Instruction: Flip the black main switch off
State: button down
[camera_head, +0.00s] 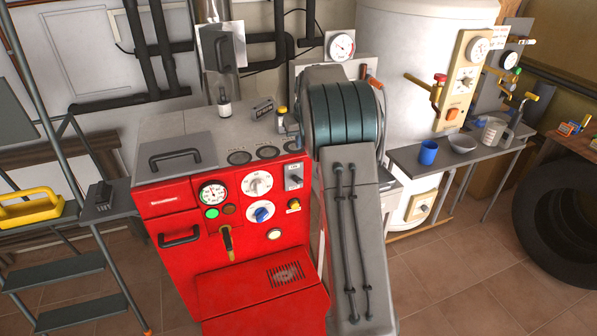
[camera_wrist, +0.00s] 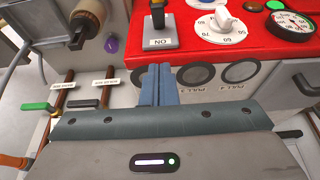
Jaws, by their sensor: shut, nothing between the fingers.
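The black main switch (camera_wrist: 158,17) sits on a grey plate with an "ON" label at the top of the wrist view. The same switch plate (camera_head: 293,177) shows in the head view at the upper right of the red boiler front (camera_head: 182,230). The lever is small there, and I cannot tell its position surely. My gripper (camera_wrist: 156,68) is shut and empty, with its blue fingers together. In the wrist view its tips point toward the switch plate, just below it in the picture, and look apart from it.
A white dial (camera_head: 257,184), a gauge (camera_head: 213,193) and a blue knob (camera_head: 261,212) are left of the switch. A yellow knob (camera_head: 293,205) is below it. Round plates marked "PULL" (camera_wrist: 201,74) lie beside my fingers. A stepladder (camera_head: 62,270) stands at left.

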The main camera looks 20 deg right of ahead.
dwell(0.3)
jog(key=p, duration=0.2)
send_over(298, 178)
notch_tip(298, 178, down, 9)
jog(key=shift+w+a+r, duration=0.1)
jog(key=shift+w, duration=0.05)
jog(key=f, duration=0.1)
jog(key=s+f, duration=0.1)
jog(key=f, duration=0.1)
jog(key=shift+f, duration=0.1)
jog(key=shift+s+f, duration=0.25)
jog(key=shift+f, duration=0.25)
jog(key=shift+s+f+b, duration=0.1)
jog(key=shift+f+b, duration=0.15)
jog(key=shift+b, duration=0.5)
